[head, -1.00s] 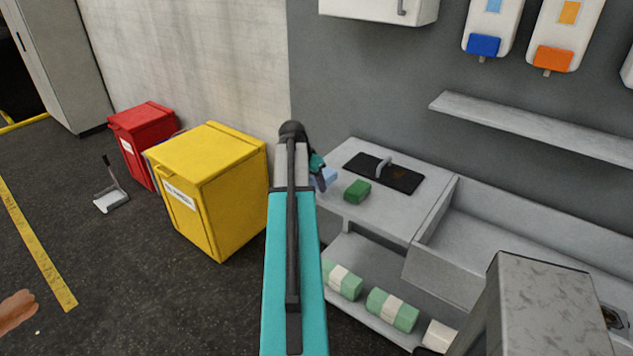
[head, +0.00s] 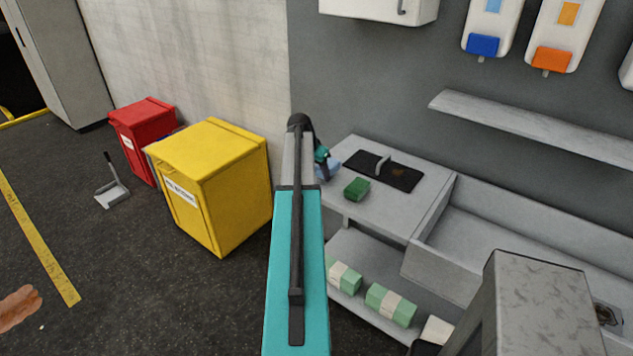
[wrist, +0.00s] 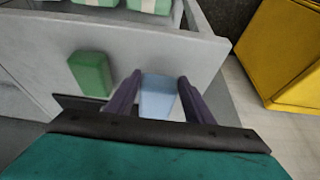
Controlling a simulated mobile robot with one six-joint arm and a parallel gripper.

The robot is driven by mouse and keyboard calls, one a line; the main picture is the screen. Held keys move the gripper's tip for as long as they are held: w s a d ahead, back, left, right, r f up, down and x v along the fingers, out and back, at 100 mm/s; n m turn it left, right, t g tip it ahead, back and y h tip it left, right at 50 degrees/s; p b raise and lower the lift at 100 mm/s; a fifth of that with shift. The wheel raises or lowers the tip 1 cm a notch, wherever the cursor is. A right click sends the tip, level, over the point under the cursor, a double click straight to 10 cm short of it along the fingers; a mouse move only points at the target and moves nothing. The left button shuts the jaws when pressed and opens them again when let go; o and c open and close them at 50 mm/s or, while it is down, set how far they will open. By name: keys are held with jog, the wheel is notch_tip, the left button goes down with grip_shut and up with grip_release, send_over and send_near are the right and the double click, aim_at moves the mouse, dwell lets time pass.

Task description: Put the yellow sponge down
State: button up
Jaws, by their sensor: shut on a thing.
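My gripper (wrist: 160,79) is shut on a light blue sponge-like block (wrist: 158,98), which sits between its two dark fingers. The block also shows in the head view (head: 329,168), partly hidden by my wrist, at the left end of the grey counter (head: 400,211). I cannot tell whether it touches the counter top. I see no yellow sponge in either view. A green sponge (head: 357,190) lies on the counter, close to the right of the held block; it also shows in the wrist view (wrist: 90,74), left of my fingers.
A black board with a handle (head: 405,179) lies behind the green sponge. A sink basin is at right. Green-and-white packs (head: 390,304) lie on the lower shelf. A yellow bin (head: 235,195) and a red bin (head: 146,118) stand left. Counter front is partly clear.

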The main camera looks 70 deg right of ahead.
jog(key=shift+f, duration=0.1)
jog(key=shift+f+p, duration=0.95)
jog(key=shift+f, duration=0.65)
jog(key=shift+f, duration=0.2)
jog(key=o, duration=0.9)
jog(key=shift+r, duration=0.25)
jog(key=shift+b+v, duration=2.15)
jog(key=shift+v, duration=3.8)
jog(key=shift+a+f, duration=0.1)
